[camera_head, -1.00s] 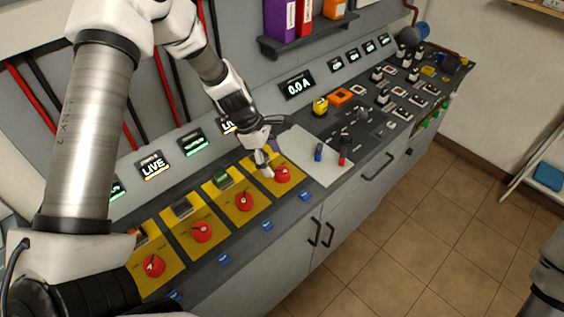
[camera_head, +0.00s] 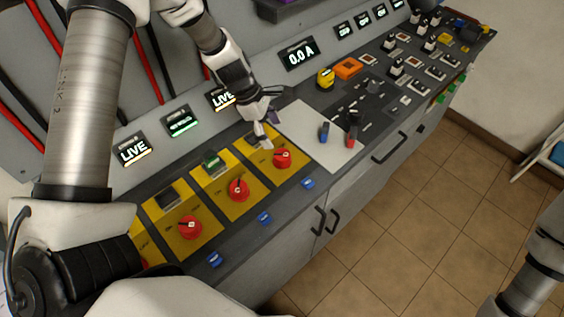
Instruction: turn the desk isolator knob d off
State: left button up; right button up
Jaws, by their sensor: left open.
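Red rotary knobs sit on yellow plates along the sloping desk. The rightmost red knob (camera_head: 282,158) is the one nearest my left gripper; I take it for isolator knob d, but its lettering is too small to read. My left gripper (camera_head: 265,143) is open and empty, just up and left of that knob, over the upper part of its yellow plate (camera_head: 259,169). It looks apart from the knob. The knob's pointer direction is hard to tell. My right gripper is out of view.
A pale sheet (camera_head: 296,124) with blue and red items lies right. The tiled floor (camera_head: 390,210) is clear.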

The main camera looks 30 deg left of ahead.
aim_at(282, 155)
pick_arm(q)
jog(key=f, duration=0.1)
jog(key=f+b, duration=0.1)
jog(key=f, duration=0.1)
jog(key=f+b, duration=0.1)
jog(key=shift+w+d+f, duration=0.2)
jog(key=shift+w+f, duration=0.05)
jog(key=shift+f, duration=0.1)
jog(key=b+x, duration=0.1)
jog(key=x, duration=0.5)
jog(key=shift+w+f, duration=0.1)
jog(key=shift+f, duration=0.05)
jog(key=shift+d, duration=0.1)
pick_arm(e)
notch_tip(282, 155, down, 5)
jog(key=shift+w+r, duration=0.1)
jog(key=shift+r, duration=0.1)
pick_arm(q)
jog(key=shift+c, duration=1.1)
jog(key=c, duration=0.9)
